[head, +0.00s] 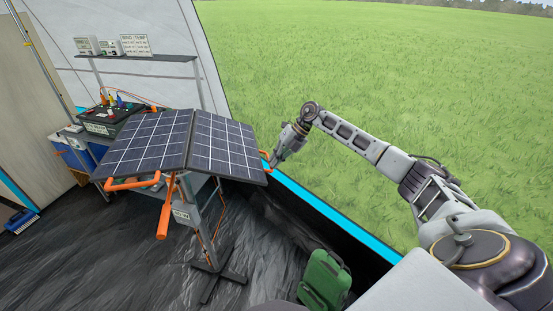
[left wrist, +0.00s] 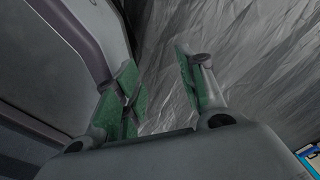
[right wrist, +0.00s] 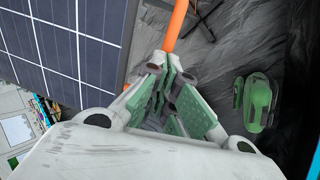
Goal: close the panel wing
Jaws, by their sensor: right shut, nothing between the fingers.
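The solar panel has two dark wings on a stand, a left wing (head: 147,142) and a right wing (head: 226,147), spread apart and meeting at a seam. The right wing also shows in the right wrist view (right wrist: 75,45). An orange handle (head: 264,158) sits at its right edge; an orange bar shows just beyond my fingertips in the right wrist view (right wrist: 176,24). My right gripper (head: 273,165) is shut and empty beside that edge; whether it touches the handle I cannot tell. My left gripper (left wrist: 156,62) is open and empty, outside the head view.
Another orange handle (head: 132,183) is at the left wing's front edge. The stand's foot (head: 218,272) rests on the dark floor. A green bag (head: 325,279) stands on the floor at front right. A shelf (head: 135,57) and a black box (head: 108,119) are behind the panel.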

